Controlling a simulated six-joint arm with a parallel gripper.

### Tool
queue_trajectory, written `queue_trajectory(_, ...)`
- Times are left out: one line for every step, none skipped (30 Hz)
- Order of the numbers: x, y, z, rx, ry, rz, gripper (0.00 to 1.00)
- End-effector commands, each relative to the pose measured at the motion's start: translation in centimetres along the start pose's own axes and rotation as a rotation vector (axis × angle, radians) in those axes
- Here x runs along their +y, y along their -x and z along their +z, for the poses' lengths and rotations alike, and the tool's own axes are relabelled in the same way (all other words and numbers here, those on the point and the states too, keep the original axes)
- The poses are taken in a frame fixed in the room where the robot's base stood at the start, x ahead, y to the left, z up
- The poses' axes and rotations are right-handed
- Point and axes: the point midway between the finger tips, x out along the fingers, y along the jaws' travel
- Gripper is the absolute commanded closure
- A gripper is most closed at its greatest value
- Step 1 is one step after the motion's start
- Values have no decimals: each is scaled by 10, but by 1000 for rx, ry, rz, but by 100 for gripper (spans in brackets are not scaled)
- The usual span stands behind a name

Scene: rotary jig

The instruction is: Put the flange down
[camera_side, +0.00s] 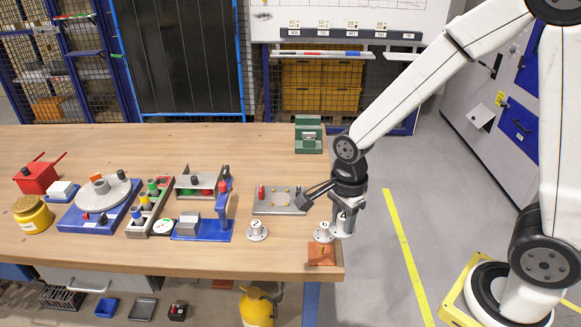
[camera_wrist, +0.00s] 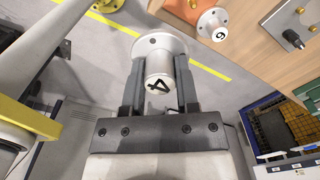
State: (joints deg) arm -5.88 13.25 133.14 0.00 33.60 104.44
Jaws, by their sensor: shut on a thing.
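My gripper (camera_side: 345,207) is shut on a grey metal flange (camera_side: 342,226) marked 4, near the right edge of the table. In the wrist view the two dark fingers (camera_wrist: 158,72) clasp the flange's hub (camera_wrist: 158,88) from both sides, with its round base plate beyond them. Floor shows behind the held flange in that view. A flange marked 6 (camera_side: 323,232) stands on the table just left of the held one; it also shows in the wrist view (camera_wrist: 212,25). Another flange, marked 2 (camera_side: 257,231), stands further left.
An orange-brown plate (camera_side: 321,254) lies at the table's front right corner. A grey plate fixture (camera_side: 281,201) and a green block (camera_side: 308,134) are behind. A blue stand (camera_side: 203,230) and the rotary jig (camera_side: 100,205) are further left. Bare wood (camera_side: 200,257) runs along the front.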

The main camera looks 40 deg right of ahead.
Motion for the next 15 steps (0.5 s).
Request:
queue_trajectory(0, 0, 0, 0, 0, 0, 100)
queue_trajectory(0, 0, 0, 0, 0, 0, 100)
queue_trajectory(0, 0, 0, 0, 0, 0, 100)
queue_trajectory(-1, 0, 0, 0, 0, 0, 100)
queue_trajectory(-1, 0, 0, 0, 0, 0, 100)
queue_trajectory(-2, 0, 0, 0, 0, 0, 100)
queue_trajectory(-3, 0, 0, 0, -1, 0, 100)
queue_trajectory(-5, 0, -1, 0, -1, -1, 100)
queue_trajectory(-8, 1, -1, 0, -1, -1, 100)
queue_trajectory(-10, 1, -1, 0, -2, -1, 100)
queue_trajectory(-13, 1, -2, 0, -2, 0, 100)
queue_trajectory(-17, 2, -2, 0, -3, 0, 100)
queue_trajectory(-22, 3, -3, 0, -3, -1, 100)
queue_trajectory(-26, 3, -4, 0, -4, -1, 100)
queue_trajectory(-32, 4, -4, 0, -4, -1, 100)
